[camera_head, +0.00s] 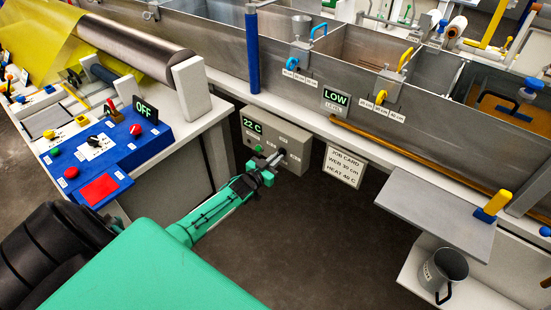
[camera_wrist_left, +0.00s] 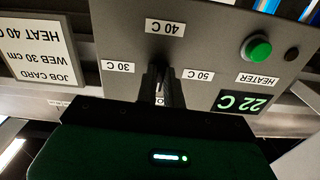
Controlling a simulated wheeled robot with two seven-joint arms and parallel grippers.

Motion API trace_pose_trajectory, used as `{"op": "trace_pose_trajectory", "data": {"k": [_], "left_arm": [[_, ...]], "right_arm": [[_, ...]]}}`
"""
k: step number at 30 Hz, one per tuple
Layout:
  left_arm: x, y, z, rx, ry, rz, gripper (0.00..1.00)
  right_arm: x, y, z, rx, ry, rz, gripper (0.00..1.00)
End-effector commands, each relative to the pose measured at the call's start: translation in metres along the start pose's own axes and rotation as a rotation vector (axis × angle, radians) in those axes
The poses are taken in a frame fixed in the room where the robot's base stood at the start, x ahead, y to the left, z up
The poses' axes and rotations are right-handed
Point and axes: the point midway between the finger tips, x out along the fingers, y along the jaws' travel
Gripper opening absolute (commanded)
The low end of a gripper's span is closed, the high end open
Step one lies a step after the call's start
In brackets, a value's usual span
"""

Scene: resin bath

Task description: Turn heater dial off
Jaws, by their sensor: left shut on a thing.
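The heater box (camera_head: 296,135) is a grey panel on the bath's front with a green "22 C" display (camera_head: 253,125). My left gripper (camera_head: 272,160) is shut on the heater dial at the panel's face. In the left wrist view the picture is upside down, and the fingers (camera_wrist_left: 160,88) cover most of the dial. Labels "30 C" (camera_wrist_left: 117,67), "40 C" (camera_wrist_left: 165,27) and "50 C" (camera_wrist_left: 198,75) surround it. A label near the fingertips is mostly hidden. A green button (camera_wrist_left: 257,48) sits near the "HEATER" label (camera_wrist_left: 257,79). My right gripper is not in view.
A job card (camera_head: 343,166) hangs right of the heater box. A blue control console (camera_head: 105,155) with an "OFF" display stands left. A grey shelf (camera_head: 435,215) juts out at right, with a grey jug (camera_head: 443,272) below. Open floor lies in front.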

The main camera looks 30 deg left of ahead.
Motion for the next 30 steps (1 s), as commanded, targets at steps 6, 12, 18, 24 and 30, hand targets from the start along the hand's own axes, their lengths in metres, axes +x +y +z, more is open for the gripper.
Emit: {"op": "trace_pose_trajectory", "data": {"k": [6, 12, 18, 24, 30], "left_arm": [[-0.0008, 0.0003, 0.0014, -0.054, -0.003, 0.000, 0.00], [-0.0008, 0.0005, 0.0016, -0.069, -0.003, -0.001, 0.00], [-0.0008, 0.0007, 0.0017, -0.069, -0.003, 0.000, 0.00], [-0.0007, 0.0007, 0.0015, -0.068, -0.002, 0.000, 0.31], [-0.0003, 0.0007, 0.0007, -0.067, -0.001, 0.000, 0.31]], "right_arm": [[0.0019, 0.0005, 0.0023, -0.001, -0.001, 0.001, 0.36], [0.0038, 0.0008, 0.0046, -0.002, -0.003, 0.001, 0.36], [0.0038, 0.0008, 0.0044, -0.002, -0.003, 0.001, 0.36], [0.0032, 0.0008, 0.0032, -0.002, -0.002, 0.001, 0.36], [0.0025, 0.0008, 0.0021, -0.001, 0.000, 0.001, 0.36]]}}
